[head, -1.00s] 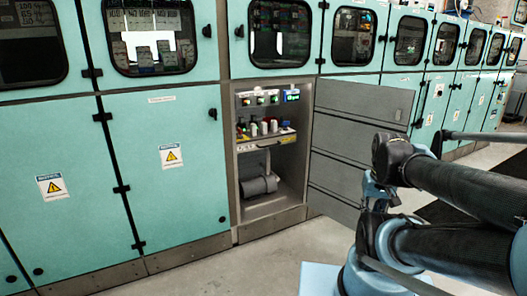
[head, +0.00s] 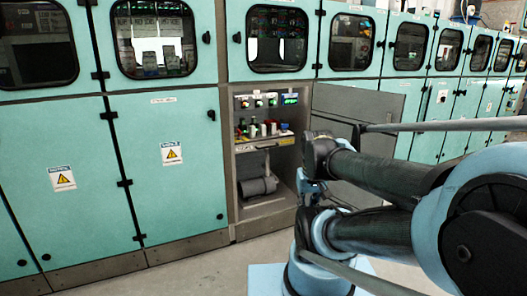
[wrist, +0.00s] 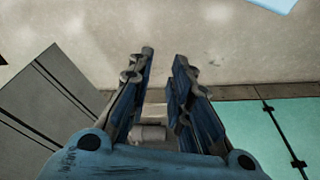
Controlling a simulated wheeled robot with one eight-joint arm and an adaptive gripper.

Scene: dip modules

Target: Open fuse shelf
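The fuse shelf (head: 266,139) is inside the open cabinet compartment in the head view. A grey cylinder (wrist: 150,132) shows beyond the fingers. The shelf itself cannot be made out in the wrist view. In the head view the fingers cannot be made out.
A row of teal cabinets with closed doors and dark windows runs across the head view. A control panel (head: 267,99) with lit indicators is above the shelf. The floor (head: 190,276) in front of the left cabinets is clear.

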